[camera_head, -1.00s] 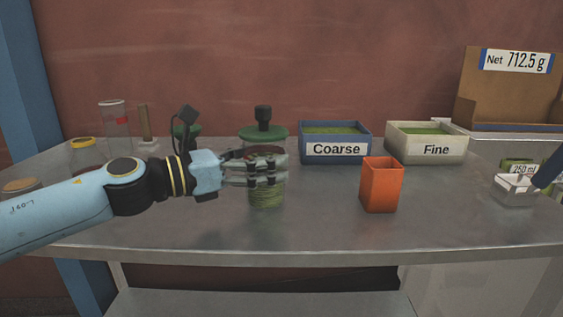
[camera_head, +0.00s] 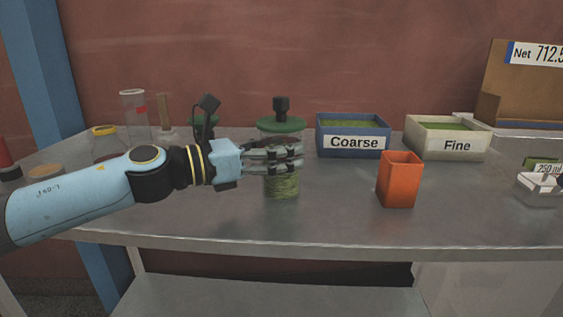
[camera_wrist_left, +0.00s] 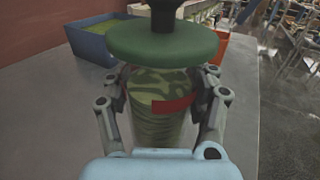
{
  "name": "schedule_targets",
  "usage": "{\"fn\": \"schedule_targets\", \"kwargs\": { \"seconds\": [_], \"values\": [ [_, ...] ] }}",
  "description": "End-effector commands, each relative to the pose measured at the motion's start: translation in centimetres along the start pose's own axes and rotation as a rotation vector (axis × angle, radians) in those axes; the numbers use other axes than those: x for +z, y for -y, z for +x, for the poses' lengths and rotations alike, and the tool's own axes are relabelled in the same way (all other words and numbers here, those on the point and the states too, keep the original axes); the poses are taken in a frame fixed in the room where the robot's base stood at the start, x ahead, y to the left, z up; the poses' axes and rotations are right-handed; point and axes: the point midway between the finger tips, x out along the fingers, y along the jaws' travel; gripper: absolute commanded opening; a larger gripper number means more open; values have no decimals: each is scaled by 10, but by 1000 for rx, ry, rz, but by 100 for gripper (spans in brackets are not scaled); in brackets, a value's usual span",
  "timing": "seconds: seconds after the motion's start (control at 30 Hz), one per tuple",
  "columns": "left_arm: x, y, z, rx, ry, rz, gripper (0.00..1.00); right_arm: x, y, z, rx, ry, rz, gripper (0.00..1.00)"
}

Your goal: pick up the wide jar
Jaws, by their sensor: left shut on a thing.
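The wide jar (camera_head: 281,185) is a clear jar of green powder with a green lid (camera_head: 281,124) and black knob. It stands upright on the metal table. My left gripper (camera_head: 284,158) is shut on it, with fingers around its upper body just below the lid. In the left wrist view the jar (camera_wrist_left: 155,115) sits between both fingers, a red band on its side, and the lid (camera_wrist_left: 162,45) covers its top. The fingers hide part of the jar in the head view.
A blue Coarse bin (camera_head: 352,155) and white Fine bin (camera_head: 430,148) stand at the back. An orange cup (camera_head: 399,182) stands right of the jar. A glass cylinder (camera_head: 134,120) and yellow-rimmed flask (camera_head: 106,145) are at the left. The table's front is clear.

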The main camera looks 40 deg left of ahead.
Motion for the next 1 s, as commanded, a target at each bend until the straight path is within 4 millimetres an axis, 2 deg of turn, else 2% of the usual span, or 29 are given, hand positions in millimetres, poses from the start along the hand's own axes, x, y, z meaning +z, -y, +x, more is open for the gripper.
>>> {"fn": "schedule_targets", "kwargs": {
  "seconds": [0.27, 0.5, 0.7, 0.83, 1.0],
  "values": [
    [13, 0, 0, -1, 1, 3, 28, -1, -1, -7, 0, -1, 0, 40],
    [49, 1, 1, 0, 4, 3, 28, -5, -2, -28, 0, -6, 1, 40],
    [63, 19, 15, 2, 8, -3, 28, -10, -4, -53, 1, -10, 1, 40],
    [82, 41, 32, 2, 11, -8, 28, -14, -6, -77, 1, -15, 1, 40],
    [98, 69, 52, 1, 9, -6, 28, -17, -8, -92, 1, -19, 1, 40]
  ]
}}
